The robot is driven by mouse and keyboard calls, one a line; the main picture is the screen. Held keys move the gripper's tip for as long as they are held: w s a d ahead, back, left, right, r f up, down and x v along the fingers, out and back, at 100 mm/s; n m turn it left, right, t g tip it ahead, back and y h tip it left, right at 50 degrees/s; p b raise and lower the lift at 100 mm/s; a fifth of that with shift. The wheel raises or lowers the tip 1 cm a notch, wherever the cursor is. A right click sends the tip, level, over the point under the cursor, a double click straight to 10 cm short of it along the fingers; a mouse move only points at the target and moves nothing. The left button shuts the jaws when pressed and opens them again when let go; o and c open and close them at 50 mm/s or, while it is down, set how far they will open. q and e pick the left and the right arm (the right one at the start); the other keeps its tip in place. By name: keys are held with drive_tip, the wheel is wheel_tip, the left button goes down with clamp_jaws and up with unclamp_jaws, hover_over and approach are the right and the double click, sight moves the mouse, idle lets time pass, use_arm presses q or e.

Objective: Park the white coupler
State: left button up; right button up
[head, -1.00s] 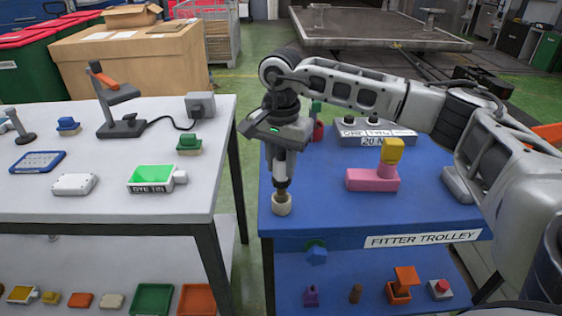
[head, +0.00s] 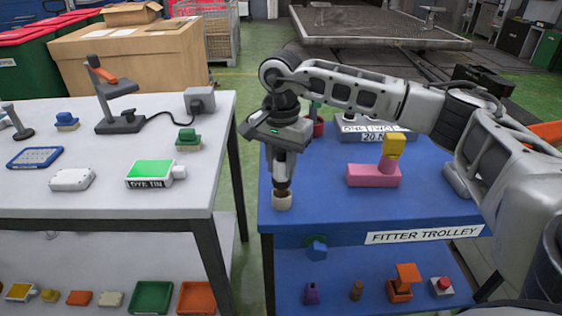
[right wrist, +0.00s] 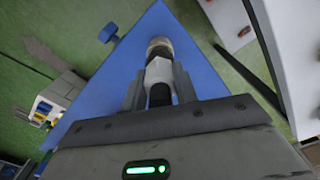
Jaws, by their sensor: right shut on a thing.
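My right gripper (head: 283,168) points down over the front left corner of the blue trolley top. It is shut on a white piece, which I take to be the white coupler; the fingers cover much of it in the head view. In the right wrist view the white coupler (right wrist: 160,70) shows between the fingers, with a dark part nearer the palm. A small cream cup (head: 282,202) stands on the trolley directly below, and the lower end of the held piece meets its mouth. Whether it is seated inside, I cannot tell. My left gripper is not in view.
The blue trolley (head: 420,212) also holds a pink block (head: 370,177) with a yellow top and a grey labelled box (head: 365,127). A white table (head: 100,205) with several objects stands left, across a gap.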

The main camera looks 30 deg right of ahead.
drive_tip(key=shift+f+b, duration=0.9)
drive_tip(key=shift+f, duration=0.45)
drive_tip(key=o, duration=1.1)
drive_tip(key=shift+r, duration=0.1)
drive_tip(key=shift+o, duration=0.2)
wheel_tip(320, 180, up, 16)
